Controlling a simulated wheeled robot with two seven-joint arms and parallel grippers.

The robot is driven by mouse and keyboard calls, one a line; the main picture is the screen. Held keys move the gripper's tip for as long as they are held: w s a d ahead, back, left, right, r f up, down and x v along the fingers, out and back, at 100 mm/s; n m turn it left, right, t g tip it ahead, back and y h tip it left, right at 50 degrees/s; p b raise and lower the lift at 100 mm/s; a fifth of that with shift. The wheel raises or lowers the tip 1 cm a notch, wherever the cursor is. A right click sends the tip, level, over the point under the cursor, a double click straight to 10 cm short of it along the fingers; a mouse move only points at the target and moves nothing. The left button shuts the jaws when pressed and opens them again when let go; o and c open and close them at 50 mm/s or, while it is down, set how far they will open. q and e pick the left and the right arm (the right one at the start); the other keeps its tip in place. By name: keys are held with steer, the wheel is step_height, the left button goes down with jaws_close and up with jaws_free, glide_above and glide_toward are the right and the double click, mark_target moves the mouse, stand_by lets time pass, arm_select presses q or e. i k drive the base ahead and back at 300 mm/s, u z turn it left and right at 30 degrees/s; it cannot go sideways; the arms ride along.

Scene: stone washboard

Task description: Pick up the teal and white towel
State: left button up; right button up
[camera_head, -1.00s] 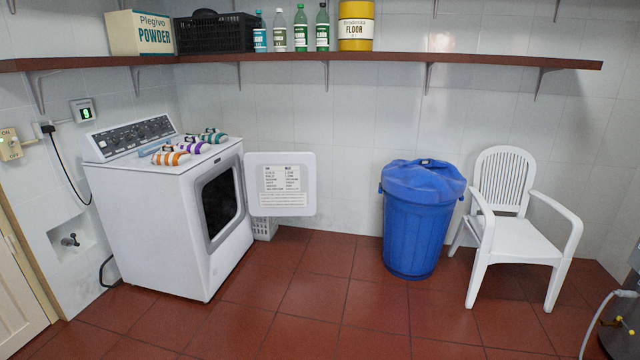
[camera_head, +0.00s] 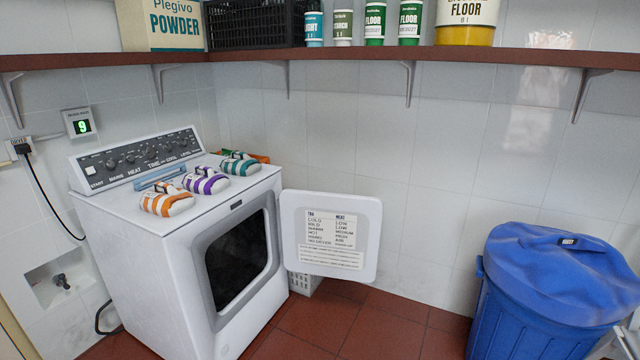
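The teal and white towel (camera_head: 240,163) is rolled up on top of the white dryer (camera_head: 178,262), near its back right corner. A purple and white towel (camera_head: 205,181) and an orange and white towel (camera_head: 166,199) lie in a row to its left and nearer the front. Neither of my grippers shows in this view.
The dryer door (camera_head: 331,235) hangs open to the right. A blue lidded bin (camera_head: 548,290) stands at the right. A brown shelf (camera_head: 400,53) with bottles and boxes runs above the dryer. Red tiled floor (camera_head: 390,325) is clear between dryer and bin.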

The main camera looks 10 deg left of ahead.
mark_target(239, 163)
steer(key=u, duration=0.3)
steer(key=i, duration=2.25)
steer(key=u, duration=0.3)
